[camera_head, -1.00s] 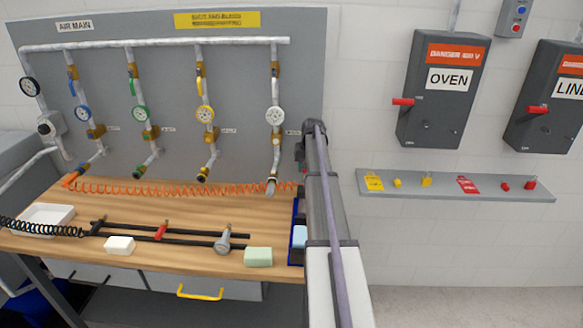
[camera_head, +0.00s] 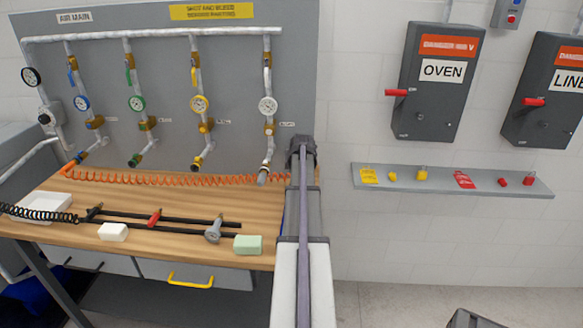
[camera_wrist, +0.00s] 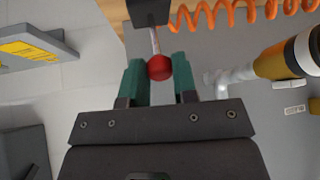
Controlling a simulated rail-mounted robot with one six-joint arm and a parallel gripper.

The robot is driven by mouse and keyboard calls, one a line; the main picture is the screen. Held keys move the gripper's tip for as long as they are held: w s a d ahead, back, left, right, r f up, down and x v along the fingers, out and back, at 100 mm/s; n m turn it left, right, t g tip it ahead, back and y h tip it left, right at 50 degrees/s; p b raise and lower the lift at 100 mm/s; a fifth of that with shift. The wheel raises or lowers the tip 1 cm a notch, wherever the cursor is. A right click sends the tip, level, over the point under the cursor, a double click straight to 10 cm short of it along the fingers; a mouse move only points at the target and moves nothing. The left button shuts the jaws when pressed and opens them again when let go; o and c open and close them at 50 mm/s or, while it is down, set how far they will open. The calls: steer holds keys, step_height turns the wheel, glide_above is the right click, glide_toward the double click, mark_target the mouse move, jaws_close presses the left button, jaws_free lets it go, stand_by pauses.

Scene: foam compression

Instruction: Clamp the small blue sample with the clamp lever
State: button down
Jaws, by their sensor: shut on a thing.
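In the wrist view my gripper (camera_wrist: 159,72) has its two teal fingers on either side of a red ball knob (camera_wrist: 159,67) and is shut on it. A thin metal rod, the clamp lever (camera_wrist: 155,40), runs from the knob to a dark block (camera_wrist: 148,12) at the top of the view. In the head view my arm covers the gripper, the knob and the clamp. The small blue sample is not visible in either current view.
The wooden bench (camera_head: 180,262) holds a pale green block (camera_head: 248,245), a white block (camera_head: 113,232), dark bars with a gauge (camera_head: 213,232) and a white tray (camera_head: 45,203). An orange coiled hose (camera_head: 170,178) lies along its back. A lock shelf (camera_head: 450,182) is on the wall at right.

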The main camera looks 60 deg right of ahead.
steer(key=shift+s+a+f, duration=0.1)
steer(key=shift+a, duration=0.05)
steer(key=c, duration=0.9)
jaws_free()
steer(key=p+v, duration=0.9)
steer(key=v, duration=0.2)
